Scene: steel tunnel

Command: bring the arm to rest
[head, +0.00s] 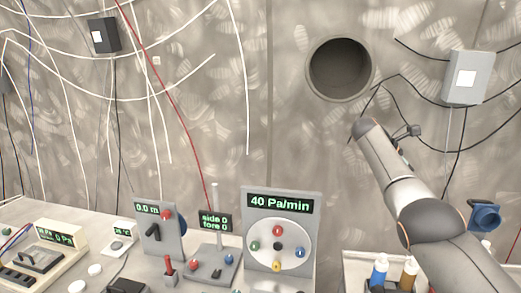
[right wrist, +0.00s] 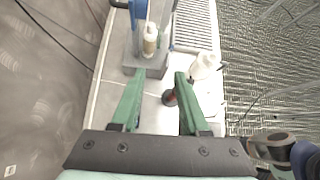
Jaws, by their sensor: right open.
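My right arm (head: 398,190) reaches in from the right in the head view, its far end raised in front of the wall, below and right of the round opening. Its fingers cannot be made out there. In the right wrist view my right gripper (right wrist: 166,76) shows two green fingers, spread apart with nothing between their tips. A white surface (right wrist: 148,107) lies beyond them, with a small red and dark object (right wrist: 170,97) beside the right finger. My left gripper is in neither view.
The metal wall has a round dark opening (head: 340,68), a grey box (head: 469,78) and loose cables. The bench holds a panel reading 40 Pa/min (head: 279,205) and other instruments. A blue bottle (head: 378,272) and a brown bottle (head: 409,275) stand below my right arm.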

